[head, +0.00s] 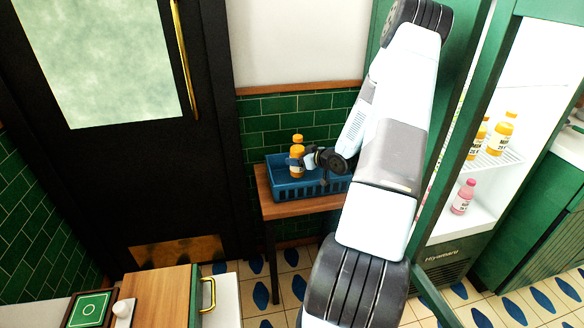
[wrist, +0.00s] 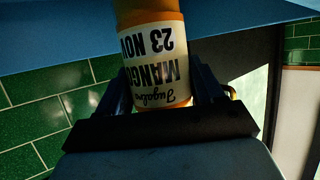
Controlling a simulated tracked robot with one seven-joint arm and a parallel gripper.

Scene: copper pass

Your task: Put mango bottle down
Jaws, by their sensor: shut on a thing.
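The mango bottle (head: 297,158) is orange-yellow with a pale label and stands upright at the left part of the blue crate (head: 318,186). My gripper (head: 298,162) reaches in from the right and is shut on the bottle. In the wrist view the bottle (wrist: 152,60) fills the middle, with its label reading MANGO 23 NOV upside down, between the two fingers of my gripper (wrist: 158,92). The crate's front wall hides the bottle's base in the head view, so I cannot tell whether it touches the crate floor.
The crate sits on a small wooden table (head: 268,206) against the green tiled wall. An open fridge on the right holds more orange bottles (head: 503,132) and a pink bottle (head: 463,197). A dark door (head: 100,150) stands at left. A wooden-topped cabinet (head: 158,296) is at the lower left.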

